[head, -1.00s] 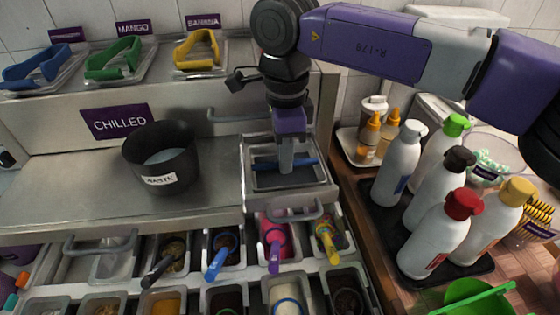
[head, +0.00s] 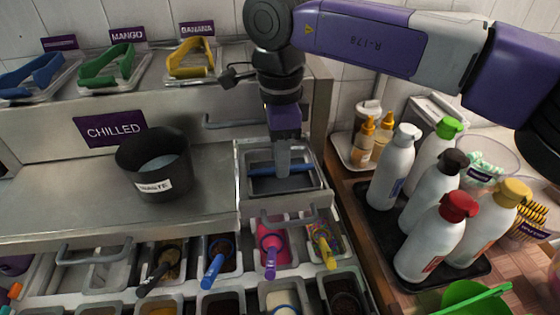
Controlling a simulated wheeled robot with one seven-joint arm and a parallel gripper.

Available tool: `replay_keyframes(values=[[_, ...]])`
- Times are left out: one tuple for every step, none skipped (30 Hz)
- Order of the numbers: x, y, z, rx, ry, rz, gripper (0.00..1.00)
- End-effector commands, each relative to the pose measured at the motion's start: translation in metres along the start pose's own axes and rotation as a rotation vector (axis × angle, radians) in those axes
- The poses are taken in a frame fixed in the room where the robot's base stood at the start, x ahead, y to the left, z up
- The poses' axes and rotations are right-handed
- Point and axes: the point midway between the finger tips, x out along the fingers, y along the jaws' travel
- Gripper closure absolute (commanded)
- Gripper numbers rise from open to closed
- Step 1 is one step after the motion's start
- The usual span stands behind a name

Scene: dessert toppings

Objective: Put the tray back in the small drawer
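A small drawer (head: 243,205) stands pulled out at the right end of the steel counter, with its handle at the front. A grey tray (head: 300,183) with a dark inside is in the drawer's opening. I cannot tell whether the tray rests fully on the drawer's bottom.
A black waste tub (head: 160,165) stands on the counter to the left. Topping bins with coloured scoops line the front. Squeeze bottles (head: 430,215) on a black mat (head: 375,222) stand to the right. Trays with coloured tongs (head: 110,68) sit on the upper shelf.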

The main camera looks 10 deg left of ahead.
Motion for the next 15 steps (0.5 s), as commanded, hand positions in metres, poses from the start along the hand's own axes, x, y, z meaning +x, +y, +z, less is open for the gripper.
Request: replay_keyframes(values=[[-0.01,-0.001,0.0,0.0,0.001,-0.005,0.66],[-0.015,-0.001,0.0,0.0,0.0,-0.006,0.66],[-0.024,-0.001,0.0,0.0,0.001,-0.005,0.66],[-0.03,-0.001,0.0,0.0,0.002,-0.005,0.66],[-0.036,-0.001,0.0,0.0,0.001,-0.005,0.66],[-0.045,-0.001,0.0,0.0,0.001,-0.006,0.66],[-0.052,-0.001,0.0,0.001,0.0,-0.005,0.66],[-0.058,-0.001,0.0,0.001,0.001,-0.004,0.66],[-0.065,-0.001,0.0,0.001,0.001,-0.005,0.66],[-0.071,-0.001,0.0,0.001,0.001,-0.005,0.66],[-0.076,0.0,0.001,0.001,0.001,-0.003,0.66],[-0.082,-0.001,0.001,0.0,0.0,-0.004,0.66],[-0.087,-0.001,0.001,0.0,0.001,-0.004,0.66],[-0.09,-0.001,0.001,0.0,0.001,-0.004,0.66],[-0.094,-0.001,0.0,0.0,0.001,-0.003,0.66]])
